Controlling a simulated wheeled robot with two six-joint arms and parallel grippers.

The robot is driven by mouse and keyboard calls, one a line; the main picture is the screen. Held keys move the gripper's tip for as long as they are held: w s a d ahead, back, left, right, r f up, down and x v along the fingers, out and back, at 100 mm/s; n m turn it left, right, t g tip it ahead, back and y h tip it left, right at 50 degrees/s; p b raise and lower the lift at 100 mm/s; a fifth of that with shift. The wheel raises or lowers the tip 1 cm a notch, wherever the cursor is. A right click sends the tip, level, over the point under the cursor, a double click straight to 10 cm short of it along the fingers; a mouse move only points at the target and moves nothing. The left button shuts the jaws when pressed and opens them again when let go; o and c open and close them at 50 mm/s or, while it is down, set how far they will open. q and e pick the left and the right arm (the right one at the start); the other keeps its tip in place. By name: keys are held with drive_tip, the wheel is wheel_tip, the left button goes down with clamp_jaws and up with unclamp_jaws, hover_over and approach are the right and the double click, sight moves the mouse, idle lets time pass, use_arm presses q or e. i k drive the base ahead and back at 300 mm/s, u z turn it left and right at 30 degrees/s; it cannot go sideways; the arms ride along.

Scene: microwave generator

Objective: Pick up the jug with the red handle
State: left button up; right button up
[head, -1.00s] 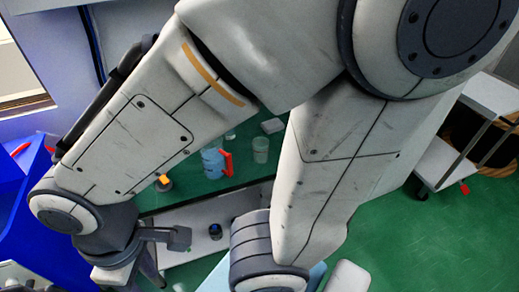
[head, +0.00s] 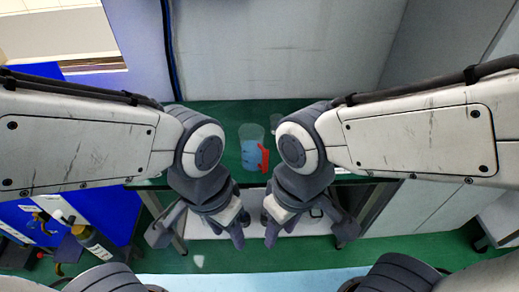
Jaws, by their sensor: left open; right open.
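The jug (head: 252,148) stands upright on the green tabletop (head: 222,112) in the head view, between my two wrists. It is clear with a blue lower part. Its red handle (head: 264,159) points to the right, and my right wrist is close beside it in the picture. My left gripper (head: 201,234) is open and empty, below and left of the jug in the picture. My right gripper (head: 308,234) is open and empty, below and right of it. Neither gripper touches the jug.
A clear glass (head: 277,119) stands behind the jug, partly hidden by my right arm. A grey wall (head: 280,45) closes off the back.

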sight(254, 156)
drive_tip(key=z, duration=1.95)
drive_tip(key=i, duration=1)
drive_tip(key=u, duration=3.1)
